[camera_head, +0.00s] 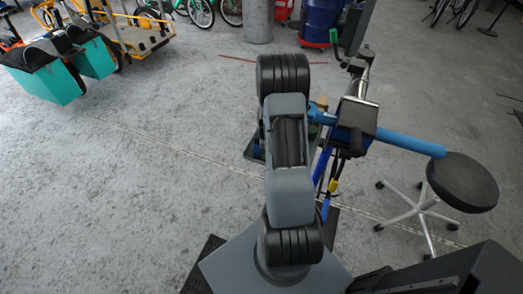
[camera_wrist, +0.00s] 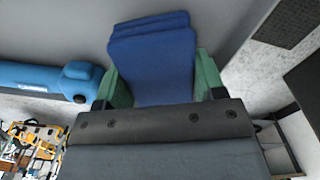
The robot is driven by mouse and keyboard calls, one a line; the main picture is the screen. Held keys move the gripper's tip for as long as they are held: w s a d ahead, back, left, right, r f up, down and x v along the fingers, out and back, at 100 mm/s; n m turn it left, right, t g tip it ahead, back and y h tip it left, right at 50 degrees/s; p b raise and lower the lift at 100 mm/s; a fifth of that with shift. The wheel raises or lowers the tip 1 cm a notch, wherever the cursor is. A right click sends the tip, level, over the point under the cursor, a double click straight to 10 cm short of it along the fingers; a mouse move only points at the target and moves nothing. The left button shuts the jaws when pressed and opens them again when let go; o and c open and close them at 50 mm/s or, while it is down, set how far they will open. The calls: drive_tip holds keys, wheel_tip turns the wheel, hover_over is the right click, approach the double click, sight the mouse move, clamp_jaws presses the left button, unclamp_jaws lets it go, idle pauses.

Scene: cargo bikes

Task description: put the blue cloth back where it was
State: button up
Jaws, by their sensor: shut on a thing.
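In the wrist view, the folded blue cloth (camera_wrist: 153,42) sits between the green fingers of my gripper (camera_wrist: 158,80). The fingers are shut on it, one on each side, and its folded layers stick out beyond the fingertips. A plain grey surface lies behind the cloth; I cannot tell how far away it is. In the head view, my own arm hides the gripper and the cloth.
A blue bar (camera_head: 405,143) of a work stand runs right of my arm; a blue tube (camera_wrist: 45,79) shows left in the wrist view. A black stool (camera_head: 462,182) stands at right. A teal-boxed cargo bike (camera_head: 42,82) is far left. The left floor is clear.

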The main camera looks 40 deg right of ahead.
drive_tip(key=shift+f, duration=0.1)
drive_tip(key=shift+f, duration=0.15)
drive_tip(key=o, duration=0.9)
drive_tip(key=shift+c, duration=0.2)
